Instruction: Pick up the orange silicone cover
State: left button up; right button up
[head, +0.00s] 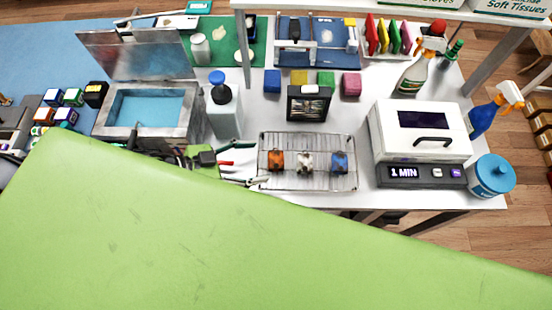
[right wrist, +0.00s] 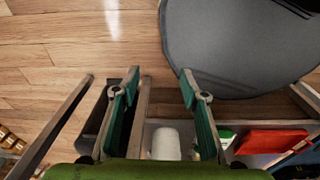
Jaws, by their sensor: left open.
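An orange piece (head: 276,160), which I take to be the orange silicone cover, sits at the left on a wire rack (head: 345,184) on the white table in the head view. A white piece (head: 305,162) and a blue piece (head: 340,161) stand beside it. My left gripper (head: 250,164) is at the rack's left edge, just left of the orange piece. It is open, and nothing shows between its fingers. My green arm link hides much of the foreground. My right gripper (right wrist: 159,80) is open and empty in the right wrist view, above the floor.
A white box with a dark window (head: 430,145) stands right of the rack, beside a blue-lidded tub (head: 492,177). A white bottle (head: 225,112) and an open metal basin (head: 185,128) stand left. Coloured blocks (head: 326,80) and a small black frame (head: 308,103) lie behind the rack.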

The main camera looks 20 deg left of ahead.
aim_at(272, 161)
pick_arm(q)
jog(key=shift+w+d+f, duration=0.25)
jog(key=shift+w+d, duration=0.15)
jog(key=shift+d, duration=0.05)
jog(key=p+x, duration=0.1)
jog(key=x, duration=0.3)
jog(key=shift+f+p, duration=0.2)
jog(key=shift+p, duration=0.1)
jog(key=shift+d+f, duration=0.15)
jog(key=c, duration=1)
pick_arm(e)
jog(key=shift+s+r, duration=0.6)
jog(key=shift+r, duration=0.15)
